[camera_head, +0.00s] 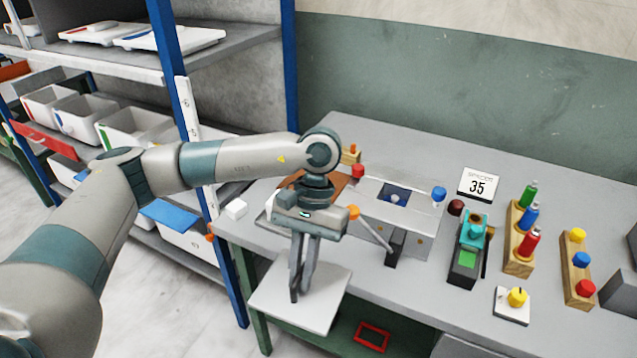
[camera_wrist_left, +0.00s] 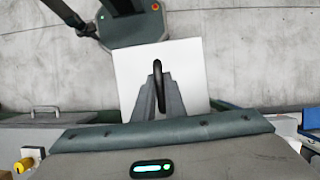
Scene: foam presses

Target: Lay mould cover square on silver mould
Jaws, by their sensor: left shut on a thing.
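The mould cover (camera_head: 322,299) is a flat white square plate with a dark upright handle. My left gripper (camera_head: 301,291) points down and is shut on that handle. The plate hangs at the table's front edge, left of and nearer than the silver mould. In the left wrist view the cover (camera_wrist_left: 194,82) lies beyond the fingertips, with its black handle (camera_wrist_left: 158,75) between them. What looks like the silver mould (camera_head: 415,212) is a silver box with a blue recess in its top; its left part is hidden by my gripper. My right gripper is not in view.
An orange-tipped lever (camera_head: 374,232) stands at the silver box's front. A teal-topped device (camera_head: 468,250), a sign reading 35 (camera_head: 478,185) and racks of coloured bottles (camera_head: 520,240) stand to the right. Shelves with a blue post (camera_head: 180,90) are at left.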

